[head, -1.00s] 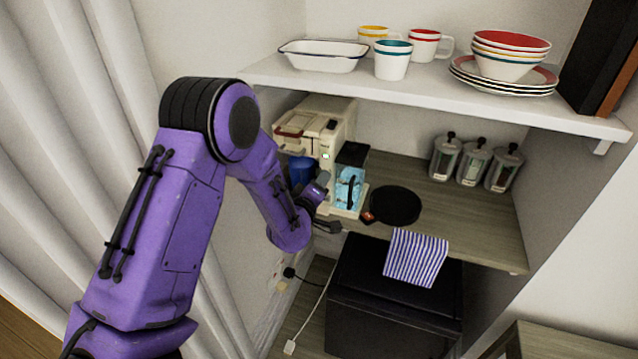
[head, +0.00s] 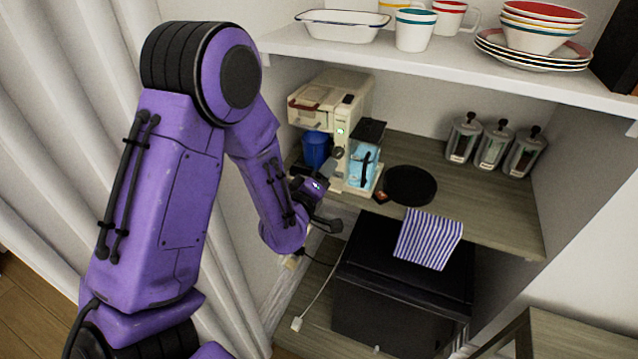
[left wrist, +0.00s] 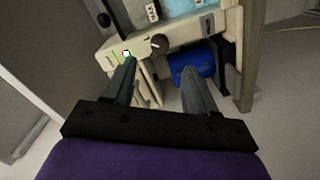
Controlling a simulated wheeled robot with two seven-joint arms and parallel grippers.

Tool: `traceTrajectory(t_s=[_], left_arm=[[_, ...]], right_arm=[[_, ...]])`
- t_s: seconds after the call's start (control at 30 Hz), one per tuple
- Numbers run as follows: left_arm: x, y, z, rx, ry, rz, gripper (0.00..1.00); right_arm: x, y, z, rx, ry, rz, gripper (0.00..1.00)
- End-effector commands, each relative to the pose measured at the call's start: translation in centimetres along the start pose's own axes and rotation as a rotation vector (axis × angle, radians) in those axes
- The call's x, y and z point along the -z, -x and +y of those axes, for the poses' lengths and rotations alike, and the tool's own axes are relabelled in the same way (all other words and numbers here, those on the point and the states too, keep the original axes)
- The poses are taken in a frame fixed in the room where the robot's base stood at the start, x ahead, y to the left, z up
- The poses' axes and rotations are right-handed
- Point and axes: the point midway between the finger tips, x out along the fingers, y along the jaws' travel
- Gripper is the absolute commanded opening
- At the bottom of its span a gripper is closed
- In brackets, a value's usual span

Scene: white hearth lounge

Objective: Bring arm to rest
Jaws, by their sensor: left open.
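My purple left arm comes in from the left in the head view. Its gripper (head: 328,195) is in front of the cream coffee machine (head: 337,98) on the wooden shelf, at the machine's lower front. In the left wrist view the two fingers (left wrist: 160,85) are spread apart with nothing between them. Beyond them the coffee machine (left wrist: 185,30) shows its dark knob and a lit indicator. A blue cup (head: 316,149) stands at the machine; it also shows in the left wrist view (left wrist: 193,66). My right gripper is in neither view.
A black round plate (head: 411,184) and a striped cloth (head: 428,240) lie right of the machine. Three canisters (head: 493,146) stand farther right. A white upper shelf (head: 460,62) holds dishes above. A black box-shaped appliance (head: 400,300) is below.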

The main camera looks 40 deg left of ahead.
Motion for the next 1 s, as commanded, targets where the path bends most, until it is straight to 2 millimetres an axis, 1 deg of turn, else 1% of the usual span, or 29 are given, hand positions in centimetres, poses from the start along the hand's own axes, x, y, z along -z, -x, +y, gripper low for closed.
traceTrajectory(t_s=[0.03,0.1,0.23,0.73,0.8,0.87,0.9,0.97,1.0], left_arm=[[-0.1,1.0,-0.2,0.0,-0.001,-0.001,0.57],[-0.1,2.0,-0.2,0.0,-0.001,0.0,0.57],[0.0,3.0,-0.1,0.0,-0.001,0.0,0.57],[0.0,3.1,0.0,0.0,-0.001,0.0,0.57],[-0.1,3.1,-0.1,0.005,-0.036,-0.007,0.57],[-0.3,3.1,-0.9,0.049,-0.132,-0.021,0.57],[-1.0,3.3,-2.0,0.107,-0.23,-0.043,0.57],[-3.0,4.4,-5.5,0.221,-0.357,-0.116,0.57],[-4.5,5.5,-8.0,0.295,-0.426,-0.172,0.57]], right_arm=[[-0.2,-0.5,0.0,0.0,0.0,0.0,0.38],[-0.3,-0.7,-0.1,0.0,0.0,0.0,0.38],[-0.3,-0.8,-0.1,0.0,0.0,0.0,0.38],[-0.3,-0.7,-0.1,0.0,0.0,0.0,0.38],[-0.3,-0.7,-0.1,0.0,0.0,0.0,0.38],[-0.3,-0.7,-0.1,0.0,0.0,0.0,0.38],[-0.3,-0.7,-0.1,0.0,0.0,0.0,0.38],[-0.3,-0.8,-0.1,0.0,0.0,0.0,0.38],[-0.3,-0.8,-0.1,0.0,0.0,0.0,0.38]])
